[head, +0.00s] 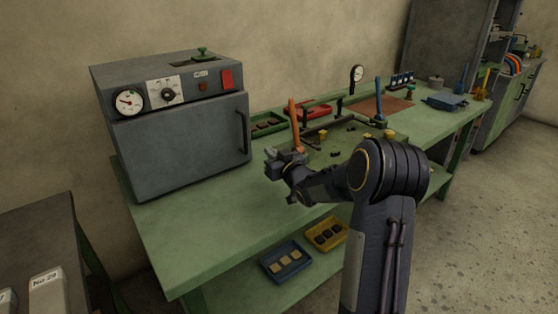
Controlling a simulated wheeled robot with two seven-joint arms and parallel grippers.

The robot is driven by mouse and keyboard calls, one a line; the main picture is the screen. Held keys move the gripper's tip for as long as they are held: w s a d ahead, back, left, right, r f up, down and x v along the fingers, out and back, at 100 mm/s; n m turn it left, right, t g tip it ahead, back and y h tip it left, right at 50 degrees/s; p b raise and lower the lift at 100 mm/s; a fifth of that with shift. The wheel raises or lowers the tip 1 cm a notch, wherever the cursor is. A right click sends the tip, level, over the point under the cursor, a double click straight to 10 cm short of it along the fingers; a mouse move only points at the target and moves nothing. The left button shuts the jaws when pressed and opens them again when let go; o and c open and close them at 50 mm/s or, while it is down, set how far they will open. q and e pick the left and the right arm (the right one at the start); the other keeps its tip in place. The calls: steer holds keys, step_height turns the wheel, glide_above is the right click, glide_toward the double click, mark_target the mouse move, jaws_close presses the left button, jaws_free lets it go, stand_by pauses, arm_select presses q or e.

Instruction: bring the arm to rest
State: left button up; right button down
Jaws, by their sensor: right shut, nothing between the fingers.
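My right arm rises from the lower right, and its elbow bends over the front of the green workbench (205,232). My right gripper (270,160) points left over the bench, right of the grey oven. Its fingers are small in the picture and hold nothing. The forearm hides part of the bench top behind it. My left gripper and arm do not show.
A grey oven (178,145) with dial and gauge stands on the bench's left. An orange-handled tool (293,117) stands behind the gripper. Blue (272,266) and yellow (340,238) trays sit on the lower shelf. Open floor (480,210) lies right.

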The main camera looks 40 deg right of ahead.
steer(key=shift+s, duration=1.6)
steer(key=s+a+f+g+y, duration=0.2)
steer(key=s+a+g, duration=0.2)
steer(key=s+a, duration=0.6)
steer(key=s+a+f+g+y, duration=0.15)
steer(key=s+a+g, duration=0.4)
steer(key=s, duration=0.85)
steer(key=s+a+f+g+y, duration=0.1)
steer(key=s+a+g+y, duration=0.15)
steer(key=s+a, duration=0.85)
step_height(320, 180, up, 12)
steer(key=d+p, duration=0.1)
steer(key=p, duration=1.1)
steer(key=shift+s+d, duration=0.2)
steer(key=shift+s, duration=0.2)
